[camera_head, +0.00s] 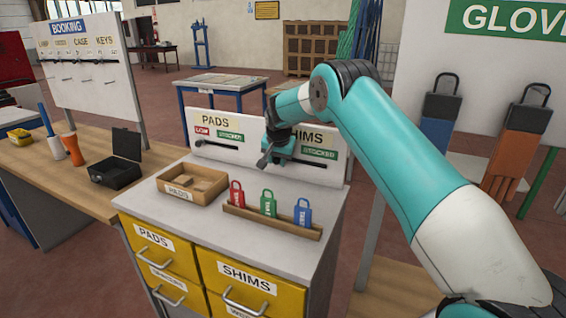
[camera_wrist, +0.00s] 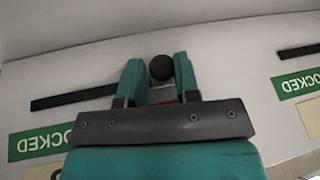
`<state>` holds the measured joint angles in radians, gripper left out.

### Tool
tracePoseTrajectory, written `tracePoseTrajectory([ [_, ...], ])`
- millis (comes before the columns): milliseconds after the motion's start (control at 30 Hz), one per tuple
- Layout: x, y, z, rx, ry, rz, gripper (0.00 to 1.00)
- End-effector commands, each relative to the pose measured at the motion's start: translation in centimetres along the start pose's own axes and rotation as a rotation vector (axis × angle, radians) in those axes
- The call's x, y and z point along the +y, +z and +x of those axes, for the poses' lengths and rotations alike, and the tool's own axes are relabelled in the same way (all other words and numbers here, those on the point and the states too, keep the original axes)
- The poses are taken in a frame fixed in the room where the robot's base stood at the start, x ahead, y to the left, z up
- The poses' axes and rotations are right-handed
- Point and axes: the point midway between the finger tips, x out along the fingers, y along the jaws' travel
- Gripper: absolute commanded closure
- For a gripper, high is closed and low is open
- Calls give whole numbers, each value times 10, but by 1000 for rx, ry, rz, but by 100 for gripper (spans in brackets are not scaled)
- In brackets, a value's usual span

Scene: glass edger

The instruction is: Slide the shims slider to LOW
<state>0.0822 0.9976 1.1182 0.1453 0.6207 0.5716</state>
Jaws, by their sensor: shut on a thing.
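The shims slider is on the right half of the white PADS/SHIMS panel (camera_head: 240,165). Its dark slot (camera_head: 318,162) runs right from my gripper, below the green STOCKED label (camera_head: 318,153). My gripper (camera_head: 268,158) is at the slot's left part in the head view and hides the knob and the LOW label there. In the wrist view my gripper (camera_wrist: 158,82) is shut on the round black knob (camera_wrist: 161,68). The slot (camera_wrist: 70,98) stretches left from the fingers toward STOCKED; none shows beyond the right finger. A bit of red shows behind the fingers.
The pads slot (camera_head: 215,145) with its red LOW label (camera_head: 202,131) lies left of my gripper. A pads tray (camera_head: 192,186) and a wooden rack (camera_head: 270,222) with red, green and blue tags stand on the cabinet top below.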

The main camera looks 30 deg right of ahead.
Motion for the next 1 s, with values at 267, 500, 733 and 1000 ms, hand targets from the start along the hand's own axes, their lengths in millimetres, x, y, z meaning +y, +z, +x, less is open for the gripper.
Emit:
tracePoseTrajectory([
  [267,-13,7,-1,5,-6,-12,100],
  [500,-18,10,-1,5,-10,-18,48],
  [733,-18,10,-2,3,-9,-17,48],
  [1000,-16,9,-38,7,-11,-15,48],
])
